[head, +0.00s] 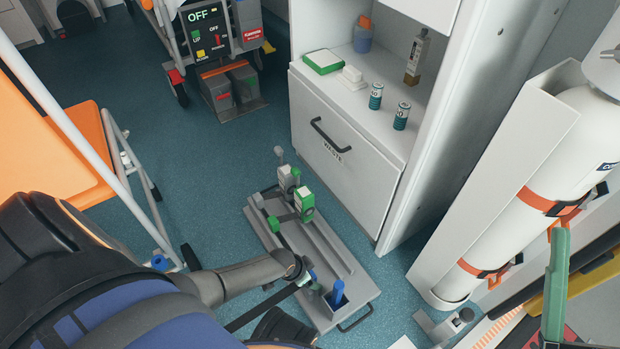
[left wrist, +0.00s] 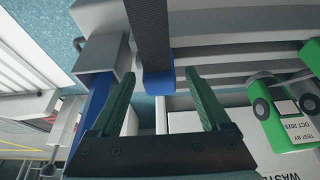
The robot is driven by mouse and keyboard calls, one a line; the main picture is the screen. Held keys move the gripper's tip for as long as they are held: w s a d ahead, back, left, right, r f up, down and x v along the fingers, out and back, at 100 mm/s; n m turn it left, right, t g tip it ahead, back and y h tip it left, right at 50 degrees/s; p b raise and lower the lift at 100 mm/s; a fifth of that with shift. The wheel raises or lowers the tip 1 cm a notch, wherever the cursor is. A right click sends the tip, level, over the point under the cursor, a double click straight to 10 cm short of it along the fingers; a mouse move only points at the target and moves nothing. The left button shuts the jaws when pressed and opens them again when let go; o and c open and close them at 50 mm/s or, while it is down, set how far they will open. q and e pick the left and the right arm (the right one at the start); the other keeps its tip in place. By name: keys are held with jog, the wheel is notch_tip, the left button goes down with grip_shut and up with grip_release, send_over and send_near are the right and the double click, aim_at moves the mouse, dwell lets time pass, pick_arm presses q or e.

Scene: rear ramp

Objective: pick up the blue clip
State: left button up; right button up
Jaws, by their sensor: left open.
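The blue clip (head: 312,277) is a small blue piece at the end of a black strap, above the near end of a grey floor tray (head: 341,263). In the left wrist view the blue clip (left wrist: 158,83) hangs at the strap's end, centred between my fingers, with space on both sides. My left gripper (head: 307,281) reaches in from the left over the tray; its green fingers are mostly hidden in the head view. In the left wrist view the left gripper (left wrist: 165,90) is open and empty.
A blue upright piece (head: 338,293) stands in a tray compartment close by. Grey and green devices (head: 304,202) stand at the tray's far end. A white cabinet (head: 345,150) with a WASTE drawer is beside the tray. A gas cylinder (head: 530,190) stands right. Floor behind the tray is clear.

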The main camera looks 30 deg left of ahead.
pick_arm(q)
jog(key=shift+c, duration=0.2)
grip_shut()
dwell(0.3)
jog(key=shift+r, duration=0.1)
